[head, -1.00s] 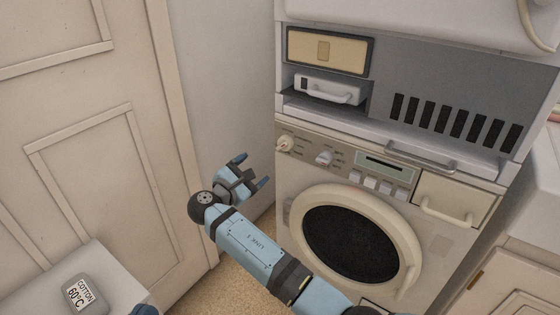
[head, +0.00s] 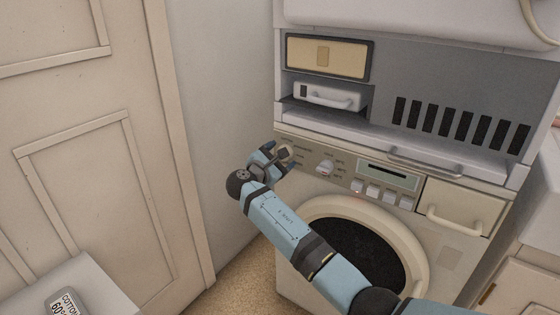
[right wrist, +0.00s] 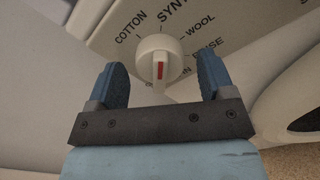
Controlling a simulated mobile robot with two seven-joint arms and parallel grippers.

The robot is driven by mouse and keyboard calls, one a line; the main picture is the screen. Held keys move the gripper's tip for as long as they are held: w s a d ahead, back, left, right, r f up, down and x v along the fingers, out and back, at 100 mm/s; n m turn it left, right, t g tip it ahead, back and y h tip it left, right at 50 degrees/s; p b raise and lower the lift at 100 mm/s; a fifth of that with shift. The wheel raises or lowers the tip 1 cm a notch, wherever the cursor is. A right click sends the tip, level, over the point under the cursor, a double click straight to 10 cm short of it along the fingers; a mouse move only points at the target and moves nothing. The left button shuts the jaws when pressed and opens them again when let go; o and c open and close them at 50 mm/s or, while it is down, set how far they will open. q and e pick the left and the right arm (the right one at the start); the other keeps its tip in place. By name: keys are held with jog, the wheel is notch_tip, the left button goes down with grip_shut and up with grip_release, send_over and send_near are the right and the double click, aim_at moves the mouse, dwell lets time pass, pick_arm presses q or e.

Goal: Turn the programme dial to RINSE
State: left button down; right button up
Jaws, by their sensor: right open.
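The programme dial (right wrist: 160,56) is a round cream knob with a raised grip bar and a red mark on the bar's lower part in the right wrist view. COTTON is printed at its upper left, WOOL at its upper right and RINSE (right wrist: 208,47) at its right. My right gripper (right wrist: 162,82) is open, with one blue finger to each side of the dial's lower part; I see no contact. In the head view my right gripper (head: 279,157) is at the panel's left end, partly covering the dial (head: 287,151). My left gripper is not in view.
A second knob (head: 325,168) and several buttons (head: 373,192) are to the right on the washing machine panel. The round door (head: 405,228) is below, behind my arm. A wall is close on the left.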

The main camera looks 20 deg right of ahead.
jog(key=c, duration=0.9)
